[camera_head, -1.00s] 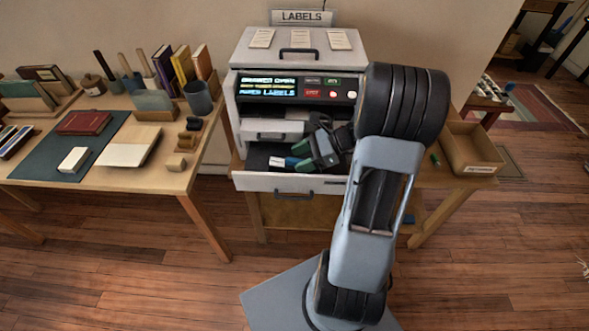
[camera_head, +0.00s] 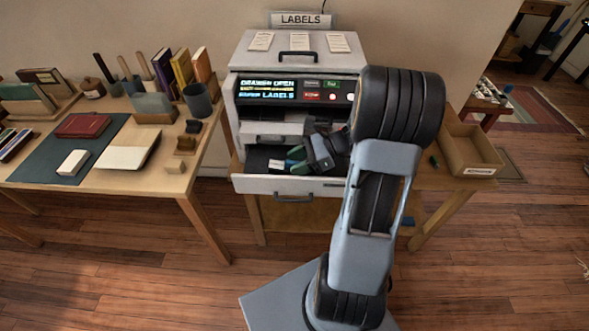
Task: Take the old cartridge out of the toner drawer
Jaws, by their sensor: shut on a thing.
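The toner drawer (camera_head: 240,183) is pulled out at the bottom of the grey label printer (camera_head: 245,55). My gripper (camera_head: 299,162) reaches down into the drawer from the right, with its fingers near the drawer's middle. It is shut on the old cartridge (camera_head: 277,164), a small piece with a pale end and some blue, which shows just left of the fingers. The fingers and my wrist hide much of the cartridge, so I cannot tell whether it still touches the drawer floor. The printer's display reads "drawer open".
The left desk (camera_head: 135,185) holds books, a pen holder and stationery. My arm blocks part of the printer's right side.

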